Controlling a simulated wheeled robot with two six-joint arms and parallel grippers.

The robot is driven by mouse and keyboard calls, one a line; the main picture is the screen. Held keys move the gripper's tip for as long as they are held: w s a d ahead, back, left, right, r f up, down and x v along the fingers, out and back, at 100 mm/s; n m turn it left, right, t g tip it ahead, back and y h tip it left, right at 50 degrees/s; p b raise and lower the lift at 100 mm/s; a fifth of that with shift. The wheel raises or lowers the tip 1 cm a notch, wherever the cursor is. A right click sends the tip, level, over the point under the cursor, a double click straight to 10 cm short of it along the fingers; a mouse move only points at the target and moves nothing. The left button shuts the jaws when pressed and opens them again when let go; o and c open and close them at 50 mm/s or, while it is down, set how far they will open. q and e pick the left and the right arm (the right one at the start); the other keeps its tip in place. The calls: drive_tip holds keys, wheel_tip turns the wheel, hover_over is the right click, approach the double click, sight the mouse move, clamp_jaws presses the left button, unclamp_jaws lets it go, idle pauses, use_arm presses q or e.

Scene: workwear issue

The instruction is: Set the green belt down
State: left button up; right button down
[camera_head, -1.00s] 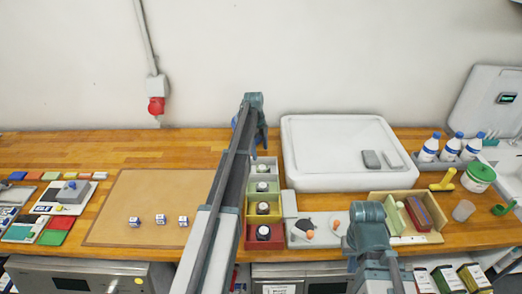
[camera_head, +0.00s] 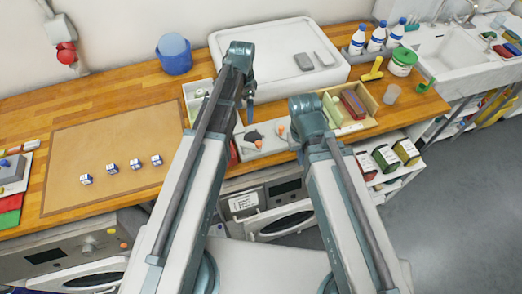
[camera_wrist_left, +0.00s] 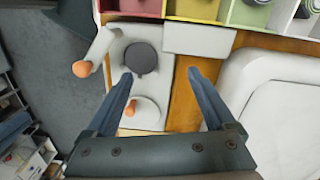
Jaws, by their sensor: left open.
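My left gripper (camera_head: 248,112) hangs fingers-down over the worktop, between the coloured compartments and the white basin. In the left wrist view its two fingers (camera_wrist_left: 161,73) are apart with nothing between them, above a grey tray (camera_wrist_left: 152,115) with a dark round piece (camera_wrist_left: 140,58) and orange-tipped parts. I cannot make out a green belt for certain. A small green curled item (camera_head: 425,86) lies at the worktop's right end, too small to identify. My right arm reaches in at the centre, but its gripper fingers are hidden behind the arm.
A tan mat (camera_head: 110,155) with several small white-and-blue cubes lies left. A blue bin (camera_head: 174,55) stands at the back. A white basin (camera_head: 240,42) and a wooden box (camera_head: 370,100) are near the arms. Bottles and a green-labelled tub (camera_head: 402,62) stand right.

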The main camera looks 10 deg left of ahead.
use_arm(q)
drive_tip(key=s+d+n, duration=0.3)
drive_tip(key=s+d, duration=0.1)
drive_tip(key=s, duration=0.4)
drive_tip(key=s+d+n+y, duration=0.1)
drive_tip(key=s+d+n, duration=0.3)
drive_tip(key=s, duration=0.5)
drive_tip(key=shift+d, duration=0.15)
wheel_tip(320, 180, down, 6)
drive_tip(key=b, duration=0.6)
drive_tip(key=shift+f, duration=0.15)
drive_tip(key=shift+r, duration=0.2)
drive_tip(key=shift+c, duration=0.2)
